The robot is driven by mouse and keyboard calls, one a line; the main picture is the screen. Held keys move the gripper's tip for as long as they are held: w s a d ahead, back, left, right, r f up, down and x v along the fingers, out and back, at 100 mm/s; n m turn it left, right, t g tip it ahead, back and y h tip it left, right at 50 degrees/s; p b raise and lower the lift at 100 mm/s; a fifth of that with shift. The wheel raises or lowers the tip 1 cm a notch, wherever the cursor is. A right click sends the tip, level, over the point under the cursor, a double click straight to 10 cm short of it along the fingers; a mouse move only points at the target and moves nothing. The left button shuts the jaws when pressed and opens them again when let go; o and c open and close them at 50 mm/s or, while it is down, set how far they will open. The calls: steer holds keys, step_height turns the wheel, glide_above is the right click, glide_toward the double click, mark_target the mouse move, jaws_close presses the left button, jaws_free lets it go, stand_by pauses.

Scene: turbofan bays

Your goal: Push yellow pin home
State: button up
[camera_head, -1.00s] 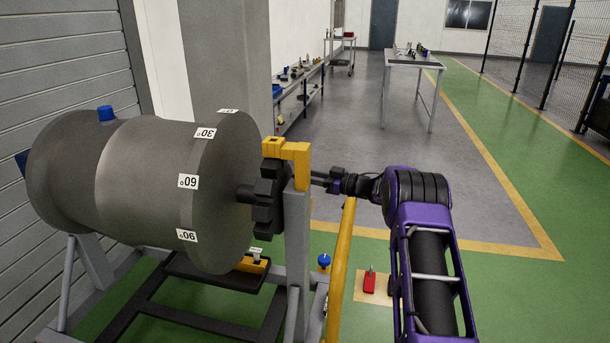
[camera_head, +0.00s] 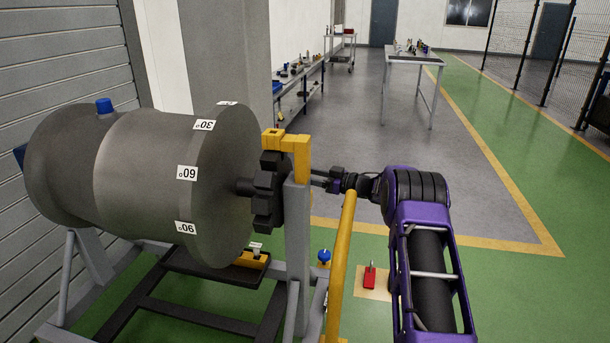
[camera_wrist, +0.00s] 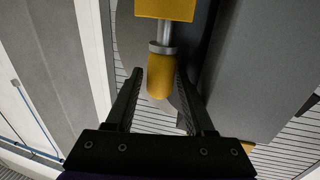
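The yellow pin (camera_wrist: 161,82) shows in the wrist view as a yellow knob with a grey collar on a bare silver shaft. The shaft runs up to a yellow block (camera_wrist: 165,8), and a length of it shows between collar and block. My gripper (camera_wrist: 160,76) is open, with one black finger on each side of the knob and narrow gaps visible. In the head view my gripper (camera_head: 322,180) is just right of the yellow bracket (camera_head: 300,160) on the grey post (camera_head: 297,240). The pin cannot be made out there.
A large grey drum (camera_head: 145,185) with angle labels lies on a stand at left, with a dark toothed wheel (camera_head: 267,190) near the post. A red padlock-like item (camera_head: 369,276) is lower right. Open floor lies to the right.

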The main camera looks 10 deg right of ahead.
steer(key=shift+o, duration=1)
steer(key=v, duration=1.7)
steer(key=shift+d+p, duration=0.2)
steer(key=shift+p, duration=0.25)
steer(key=shift+s+r, duration=0.1)
steer(key=shift+s, duration=0.05)
